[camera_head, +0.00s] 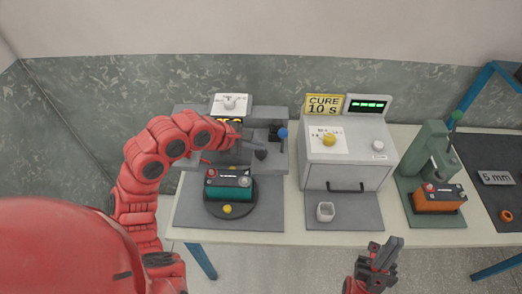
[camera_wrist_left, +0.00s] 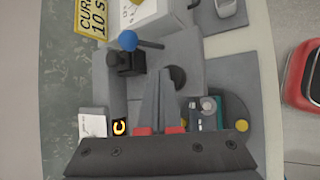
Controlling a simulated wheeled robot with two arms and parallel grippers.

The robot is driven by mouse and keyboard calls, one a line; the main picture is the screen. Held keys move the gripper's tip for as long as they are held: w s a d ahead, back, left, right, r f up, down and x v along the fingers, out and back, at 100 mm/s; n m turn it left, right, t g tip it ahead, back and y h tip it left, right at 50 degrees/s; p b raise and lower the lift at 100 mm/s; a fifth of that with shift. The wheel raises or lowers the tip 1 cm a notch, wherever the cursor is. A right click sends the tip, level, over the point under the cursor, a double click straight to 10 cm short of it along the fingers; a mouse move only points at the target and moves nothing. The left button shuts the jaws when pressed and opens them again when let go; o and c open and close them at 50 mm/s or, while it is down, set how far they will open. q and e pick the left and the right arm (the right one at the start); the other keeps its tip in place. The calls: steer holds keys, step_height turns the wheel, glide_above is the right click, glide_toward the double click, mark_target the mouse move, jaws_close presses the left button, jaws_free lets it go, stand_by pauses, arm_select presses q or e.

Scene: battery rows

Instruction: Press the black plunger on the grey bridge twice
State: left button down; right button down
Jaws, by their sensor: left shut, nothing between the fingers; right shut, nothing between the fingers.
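The grey bridge (camera_head: 267,113) spans the back of the left station, over a teal battery (camera_head: 228,185) on a dark round turntable (camera_head: 246,206). What looks like the black plunger (camera_head: 261,154) is a dark cone-shaped piece at the bridge's front; in the left wrist view it is a dark round shape (camera_wrist_left: 179,77), partly hidden by my fingers. My left gripper (camera_head: 246,146) is shut and empty, its tips just left of the plunger and close to it; I cannot tell if they touch. My right gripper (camera_head: 391,245) is shut and empty in front of the table.
A blue-knobbed lever (camera_head: 282,132) on a black block stands on the bridge's right. The table front beside the turntable is clear.

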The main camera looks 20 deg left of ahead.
mark_target(257, 152)
arm_select(q)
steer(key=shift+f, duration=0.95)
stand_by(0.8)
steer(key=shift+r+p, duration=1.45)
steer(key=shift+p, duration=0.25)
step_height(257, 152, up, 5)
steer(key=p, duration=0.6)
steer(key=shift+r, duration=0.1)
stand_by(1.7)
